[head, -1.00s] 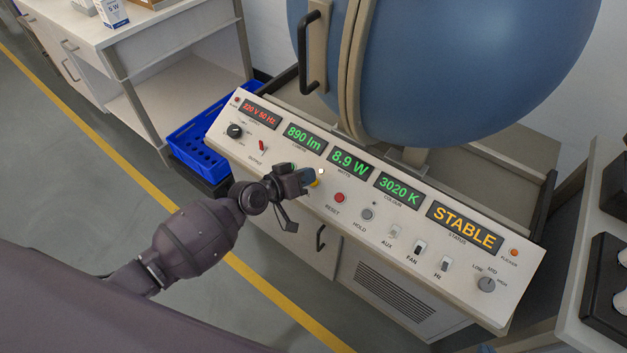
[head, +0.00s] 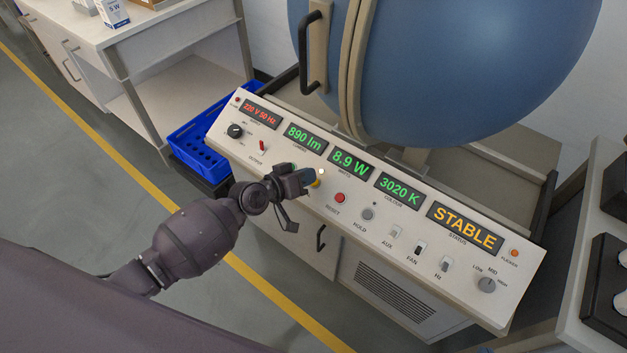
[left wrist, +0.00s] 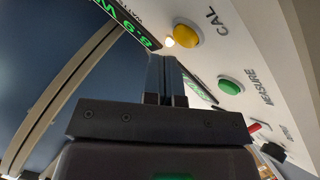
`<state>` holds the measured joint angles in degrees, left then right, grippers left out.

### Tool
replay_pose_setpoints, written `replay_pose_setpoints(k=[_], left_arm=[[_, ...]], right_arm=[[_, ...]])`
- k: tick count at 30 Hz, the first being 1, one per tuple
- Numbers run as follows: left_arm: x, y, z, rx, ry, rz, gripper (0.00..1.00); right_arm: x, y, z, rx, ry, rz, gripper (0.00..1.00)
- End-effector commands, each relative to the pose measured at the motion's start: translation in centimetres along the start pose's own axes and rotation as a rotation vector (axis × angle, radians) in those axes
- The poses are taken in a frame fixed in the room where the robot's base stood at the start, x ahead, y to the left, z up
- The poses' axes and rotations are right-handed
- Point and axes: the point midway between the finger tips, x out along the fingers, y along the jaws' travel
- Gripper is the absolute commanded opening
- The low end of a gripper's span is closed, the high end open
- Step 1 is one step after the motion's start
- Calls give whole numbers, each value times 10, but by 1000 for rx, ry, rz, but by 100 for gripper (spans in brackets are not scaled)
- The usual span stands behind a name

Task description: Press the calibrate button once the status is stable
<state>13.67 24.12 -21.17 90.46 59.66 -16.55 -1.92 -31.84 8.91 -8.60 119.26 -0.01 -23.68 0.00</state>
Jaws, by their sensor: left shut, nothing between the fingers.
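The console panel (head: 375,233) has a STATUS display (head: 465,227) at its right that reads STABLE in amber. The yellow CAL button (left wrist: 187,36) shows in the left wrist view, with a small lit lamp (left wrist: 169,42) beside it. In the head view the yellow button (head: 317,183) is partly hidden by my left gripper (head: 311,176). My left gripper is shut and empty. Its fingertips (left wrist: 167,60) are close to the button and over the panel; I cannot tell whether they touch anything. My right gripper is not in view.
A green MEASURE button (left wrist: 230,86) and a red RESET button (head: 340,198) sit near the yellow one. Other displays read 890 lm, 8.9 W and 3020 K. A large blue sphere (head: 450,70) stands behind the panel. A blue crate (head: 195,135) is at the left.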

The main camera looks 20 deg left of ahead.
Motion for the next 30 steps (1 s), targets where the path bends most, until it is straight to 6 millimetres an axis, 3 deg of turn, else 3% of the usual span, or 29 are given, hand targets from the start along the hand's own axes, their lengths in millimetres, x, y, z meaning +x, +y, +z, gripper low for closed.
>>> replay_pose_setpoints(k=[22,30], left_arm=[[0,0,0,0,0,0,0],[4,-3,4,-1,-2,-1,0]], right_arm=[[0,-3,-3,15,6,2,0],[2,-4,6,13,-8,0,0]])
